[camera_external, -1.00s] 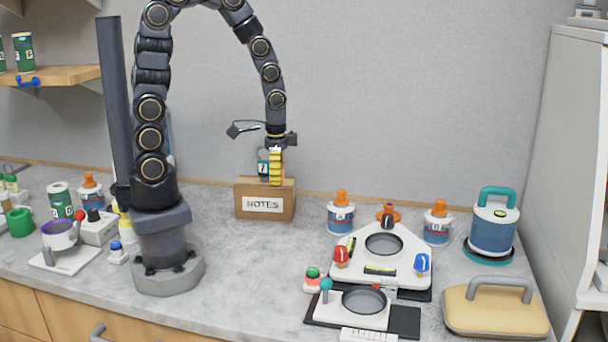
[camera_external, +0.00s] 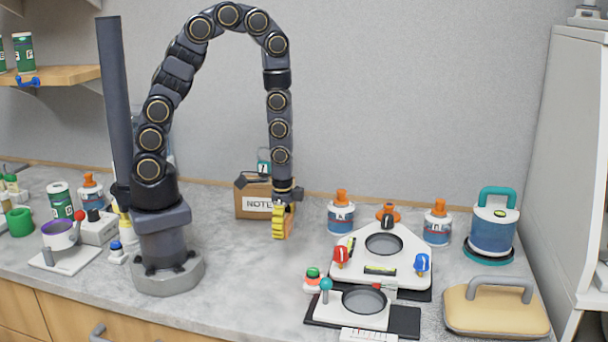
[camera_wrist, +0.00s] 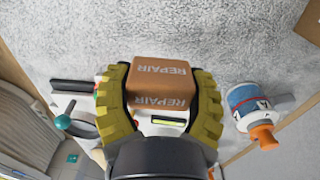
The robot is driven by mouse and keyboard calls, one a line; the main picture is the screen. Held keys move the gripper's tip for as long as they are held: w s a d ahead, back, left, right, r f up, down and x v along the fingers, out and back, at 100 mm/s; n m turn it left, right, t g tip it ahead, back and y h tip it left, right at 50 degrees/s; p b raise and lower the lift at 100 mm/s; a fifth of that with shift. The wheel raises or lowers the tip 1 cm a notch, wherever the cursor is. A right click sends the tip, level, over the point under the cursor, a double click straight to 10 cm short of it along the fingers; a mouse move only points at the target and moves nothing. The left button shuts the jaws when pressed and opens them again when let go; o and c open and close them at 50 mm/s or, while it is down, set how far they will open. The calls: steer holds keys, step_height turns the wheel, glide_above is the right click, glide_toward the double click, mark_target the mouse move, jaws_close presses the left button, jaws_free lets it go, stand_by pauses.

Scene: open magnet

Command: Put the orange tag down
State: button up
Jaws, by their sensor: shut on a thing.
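My gripper (camera_external: 281,222) points down in front of the notes box, low near the counter. In the wrist view its two yellow ribbed fingers (camera_wrist: 161,82) are shut on the orange tag (camera_wrist: 158,74), a brown-orange block with the word REPAIR on two faces. In the external view only a sliver of orange shows beside the yellow finger; the rest of the tag is hidden. I cannot tell whether its underside touches the counter (camera_external: 235,262).
The cardboard notes box (camera_external: 243,204) stands behind my gripper, with a teal tag (camera_external: 263,168) at its top. A bottle (camera_external: 341,217) and a white triangular stand (camera_external: 399,270) are to the right. Bare counter lies left and in front of my gripper.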

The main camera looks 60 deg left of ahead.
mark_target(284, 262)
steer(key=shift+f, duration=3.65)
steer(key=shift+f, duration=0.1)
steer(key=o, duration=1.2)
steer(key=shift+c, duration=0.2)
